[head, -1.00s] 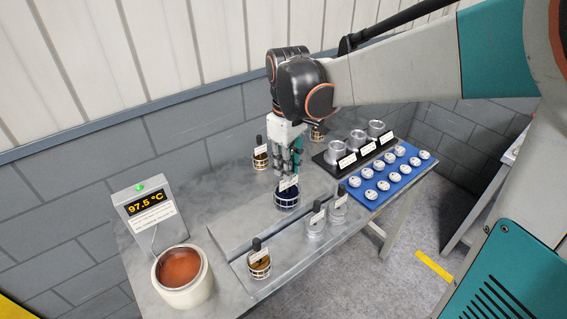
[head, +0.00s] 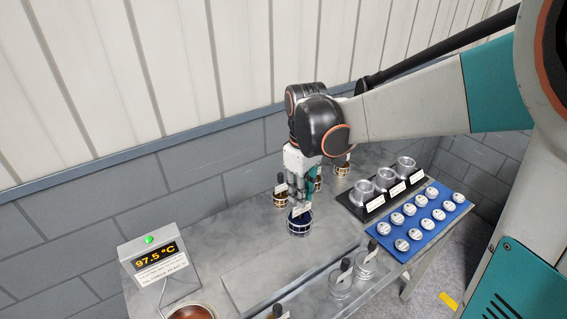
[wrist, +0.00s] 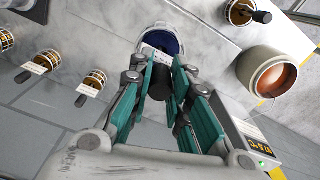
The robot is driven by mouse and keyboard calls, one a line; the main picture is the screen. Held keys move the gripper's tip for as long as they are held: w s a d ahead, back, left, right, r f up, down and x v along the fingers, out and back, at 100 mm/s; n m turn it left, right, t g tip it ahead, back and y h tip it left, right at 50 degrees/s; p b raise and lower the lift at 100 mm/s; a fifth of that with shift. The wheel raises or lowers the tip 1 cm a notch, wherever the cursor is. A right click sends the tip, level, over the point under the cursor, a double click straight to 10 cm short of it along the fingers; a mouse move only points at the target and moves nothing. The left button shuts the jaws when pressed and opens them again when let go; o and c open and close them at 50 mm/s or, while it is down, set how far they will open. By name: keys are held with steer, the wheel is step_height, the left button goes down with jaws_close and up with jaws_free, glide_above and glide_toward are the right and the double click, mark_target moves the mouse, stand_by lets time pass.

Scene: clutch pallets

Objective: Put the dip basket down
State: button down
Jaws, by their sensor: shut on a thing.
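The dip basket (head: 299,226) is a round wire basket with dark blue contents, a white tag and a black upright handle. My gripper (head: 301,192) is shut on its handle from above in the head view. In the wrist view, my gripper's fingers (wrist: 163,82) close around the black handle, with the basket (wrist: 158,38) beyond them. The basket looks upright, at the back edge of the grey tray (head: 258,270). I cannot tell whether its bottom touches the surface. My fingers hide part of the tag and handle.
Several amber baskets, one here (head: 280,199), stand close behind the held basket. Clear baskets (head: 341,287) stand at the tray's front. A black rack with metal cups (head: 385,180) and a blue mat (head: 441,213) lie right. A temperature display (head: 156,262) and a copper-coloured pot (head: 192,312) are left.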

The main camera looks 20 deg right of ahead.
mark_target(299, 228)
step_height(299, 228, down, 14)
steer(key=shift+r+b, duration=0.1)
steer(key=shift+b, duration=1.05)
steer(key=shift+f, duration=0.2)
steer(key=c, duration=1.5)
jaws_free()
step_height(299, 228, up, 12)
steer(key=shift+r+p, duration=0.25)
steer(key=shift+p, duration=0.85)
steer(key=shift+s+r+m+t, duration=1.1)
steer(key=shift+s+r+t, duration=0.15)
steer(key=shift+s, duration=1.25)
steer(key=shift+s+r+m+t, duration=1.15)
steer(key=shift+s+r, duration=0.2)
steer(key=shift+s, duration=1.15)
steer(key=shift+s+r+m+t, duration=1.05)
steer(key=shift+s+r+t, duration=0.2)
steer(key=shift+s, duration=1.25)
